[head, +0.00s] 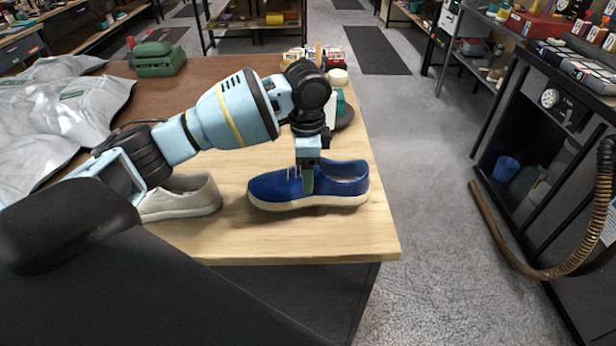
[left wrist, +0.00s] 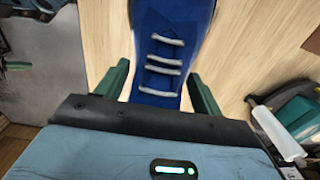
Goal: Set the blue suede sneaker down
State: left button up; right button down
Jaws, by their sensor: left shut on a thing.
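The blue suede sneaker (head: 345,184) has a cream sole and white laces, and its toe points left. It is level, at or just above the right part of the wooden table (head: 290,240); I cannot tell whether the sole touches. My left gripper (head: 307,180) reaches down from above and is shut on the sneaker around its laced part. In the left wrist view the sneaker (left wrist: 165,40) lies between the green fingers of the gripper (left wrist: 158,78). My right gripper is not in view.
A pale sneaker (head: 185,198) stands left of the blue one, partly behind my arm. Grey plastic bags (head: 60,110) lie at the left, with a green case (head: 158,58) behind. Small bottles and jars (head: 335,75) stand at the far corner. Bare wood lies in front.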

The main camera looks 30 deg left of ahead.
pick_arm(q)
jog(key=shift+f, duration=1.35)
jog(key=shift+d+f, duration=0.1)
jog(key=o, duration=1.6)
jog(key=shift+f, duration=0.1)
jog(key=shift+c, duration=0.2)
notch_tip(320, 180, up, 12)
jog(key=shift+s+r+p, duration=0.1)
jog(key=shift+r+p, duration=0.05)
jog(key=shift+p, duration=0.15)
